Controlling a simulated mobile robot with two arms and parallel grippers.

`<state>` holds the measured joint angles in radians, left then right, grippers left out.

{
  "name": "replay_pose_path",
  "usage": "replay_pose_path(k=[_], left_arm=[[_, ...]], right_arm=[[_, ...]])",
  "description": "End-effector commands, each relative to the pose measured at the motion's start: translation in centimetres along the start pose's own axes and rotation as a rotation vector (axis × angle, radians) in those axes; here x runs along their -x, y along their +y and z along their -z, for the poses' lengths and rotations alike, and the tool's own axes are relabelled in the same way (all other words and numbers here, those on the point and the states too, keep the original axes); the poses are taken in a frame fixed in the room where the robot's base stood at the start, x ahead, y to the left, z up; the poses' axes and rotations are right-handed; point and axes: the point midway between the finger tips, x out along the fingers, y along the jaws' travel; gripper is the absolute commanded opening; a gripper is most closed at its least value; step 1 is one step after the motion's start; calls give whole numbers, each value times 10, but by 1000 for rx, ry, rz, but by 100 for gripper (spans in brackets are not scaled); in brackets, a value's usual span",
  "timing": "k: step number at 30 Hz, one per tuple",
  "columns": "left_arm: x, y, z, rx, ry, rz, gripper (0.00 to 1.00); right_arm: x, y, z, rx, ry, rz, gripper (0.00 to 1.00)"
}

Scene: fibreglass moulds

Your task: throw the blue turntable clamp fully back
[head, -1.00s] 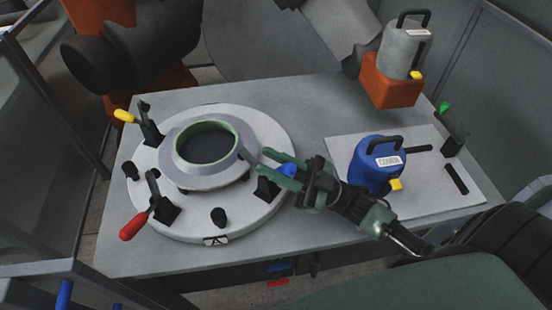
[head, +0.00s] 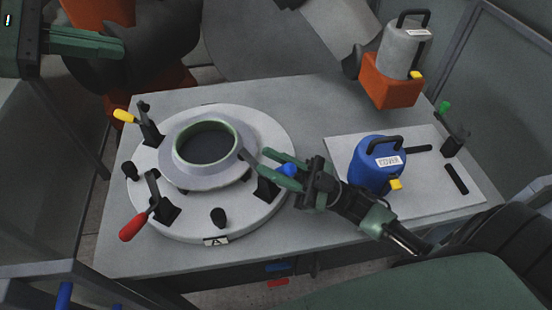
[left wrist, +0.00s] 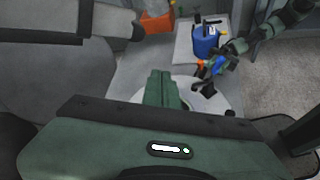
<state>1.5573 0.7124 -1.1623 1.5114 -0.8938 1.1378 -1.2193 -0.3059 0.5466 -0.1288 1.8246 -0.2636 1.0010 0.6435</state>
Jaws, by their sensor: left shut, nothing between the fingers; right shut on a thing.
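The blue turntable clamp has a black base (head: 267,188) at the right side of the round white turntable (head: 215,104). Its blue handle (head: 288,170) lies between the green fingers of my right gripper (head: 276,163), which is shut on it. The gripper hides much of the lever, so its exact angle is hard to read. The blue handle also shows in the left wrist view (left wrist: 218,66). My left gripper (head: 122,48) is shut and empty, high at the top left, away from the turntable. Its closed fingers show in the left wrist view (left wrist: 162,88).
A ring-shaped grey mould (head: 180,172) sits on the turntable. Clamps with a yellow handle (head: 124,115) and a red handle (head: 132,228) stand at its left. A blue container (head: 368,172) stands close right of my right gripper; an orange-based grey container (head: 390,90) is behind.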

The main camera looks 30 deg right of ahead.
Motion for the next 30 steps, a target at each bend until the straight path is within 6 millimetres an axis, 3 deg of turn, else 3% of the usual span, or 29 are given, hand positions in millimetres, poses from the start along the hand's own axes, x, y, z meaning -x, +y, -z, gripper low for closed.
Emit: replay_pose_path(k=[1,3,6,12,21,30], left_arm=[[-30,-13,-15,-26,42,88,0],[-63,-33,-27,-51,120,191,0],[-103,-61,-40,-93,254,316,0],[-161,-112,-56,-206,581,467,0],[-203,-155,-72,-393,1031,433,0],[-213,-165,-73,-457,1170,365,0]], right_arm=[[0,0,0,-1,-1,-2,0],[0,0,0,-1,-1,-2,0],[0,1,0,-1,-1,-2,0],[0,1,-1,-1,-2,-3,0],[0,1,-1,0,-2,-3,0],[0,1,-1,0,-2,-2,0]])
